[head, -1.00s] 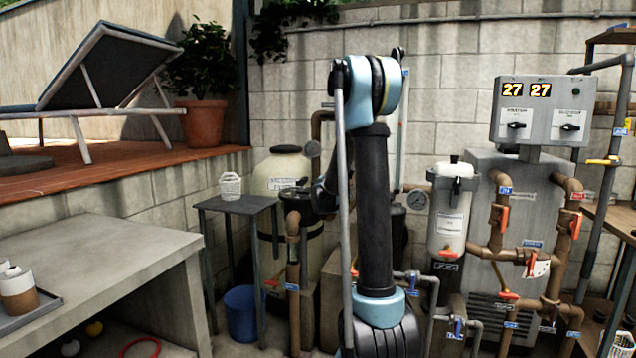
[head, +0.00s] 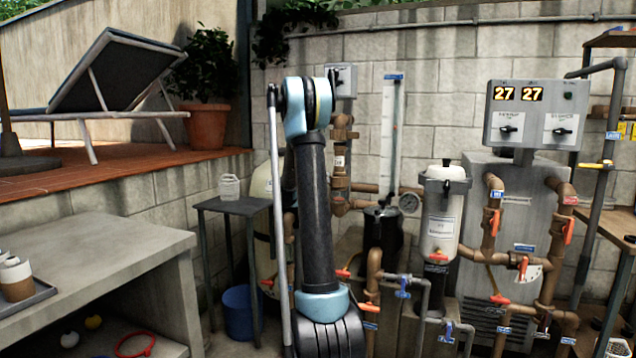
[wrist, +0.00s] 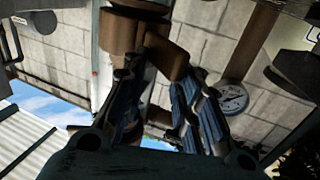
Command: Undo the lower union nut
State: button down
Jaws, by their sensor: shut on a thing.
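In the wrist view my gripper (wrist: 162,68) has its two blue-padded fingers closed around a brown pipe fitting (wrist: 168,57). The fitting sits between the fingertips, next to a larger brown round piece (wrist: 122,32). I cannot tell for certain that it is the lower union nut, since the fingers cover part of it. In the head view brown pipework with thick union fittings (head: 340,160) stands just right of my arm. My gripper is hidden behind my arm there.
A pressure gauge (head: 409,202) and a dark pump pot (head: 383,240) are close to the right of the pipework. A white filter canister (head: 441,215) stands further right. A small table (head: 238,205) and blue bucket (head: 240,312) are at left.

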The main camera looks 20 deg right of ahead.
jog(key=shift+w+r, duration=0.2)
jog(key=shift+w, duration=0.3)
jog(key=c, duration=1.6)
grip_release()
jog(key=shift+d+f, duration=0.1)
jog(key=shift+s+a+f, duration=0.1)
jog(key=shift+s+a, duration=0.15)
jog(key=shift+a, duration=0.25)
jog(key=v, duration=1.1)
jog(key=shift+d, duration=0.15)
jog(key=shift+s, duration=0.1)
